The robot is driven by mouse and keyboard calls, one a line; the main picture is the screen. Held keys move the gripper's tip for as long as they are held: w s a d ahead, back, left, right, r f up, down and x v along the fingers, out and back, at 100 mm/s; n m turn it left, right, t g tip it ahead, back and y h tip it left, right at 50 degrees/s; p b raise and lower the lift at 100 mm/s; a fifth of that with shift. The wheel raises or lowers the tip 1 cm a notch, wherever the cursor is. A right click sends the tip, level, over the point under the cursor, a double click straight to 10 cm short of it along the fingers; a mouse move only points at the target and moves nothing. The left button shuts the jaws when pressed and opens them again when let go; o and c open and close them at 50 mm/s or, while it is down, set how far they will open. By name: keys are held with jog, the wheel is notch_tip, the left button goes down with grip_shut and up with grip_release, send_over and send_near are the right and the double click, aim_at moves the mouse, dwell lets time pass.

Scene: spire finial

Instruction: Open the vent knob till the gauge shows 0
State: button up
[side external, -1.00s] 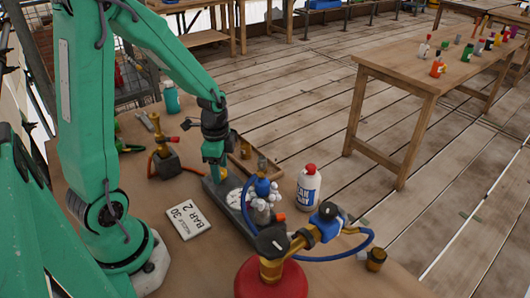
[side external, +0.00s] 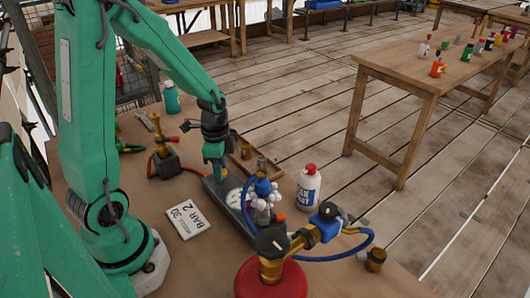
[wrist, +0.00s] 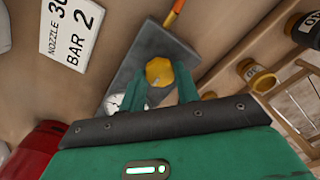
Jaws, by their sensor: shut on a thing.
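The vent knob, a yellow faceted knob (wrist: 160,71), sits on a dark grey plate (wrist: 158,48) in the wrist view. My gripper (wrist: 160,90) is shut on it, with one green finger at each side. In the side view my gripper (side external: 214,170) is low over the far end of the plate and hides the knob. The white gauge dial (wrist: 117,103) is partly covered by my left finger in the wrist view. The dial also shows beside the blue-topped fitting in the side view (side external: 234,198). Its needle reading is too small to tell.
A sign reading "NOZZLE 30 BAR 2" (side external: 190,220) lies left of the plate. A white bottle with a red cap (side external: 308,188) stands to the right. A red tank (side external: 270,281) with a blue hose is at the front. A brass fitting (side external: 165,160) stands behind left.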

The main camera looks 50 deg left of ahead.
jog(key=n, duration=0.5)
jog(key=shift+n, duration=0.4)
jog(key=n, duration=0.5)
jog(key=shift+n, duration=0.4)
jog(key=o, duration=1)
jog(key=shift+c, duration=0.2)
jog(key=shift+r, duration=0.15)
jog(key=shift+r, duration=3.8)
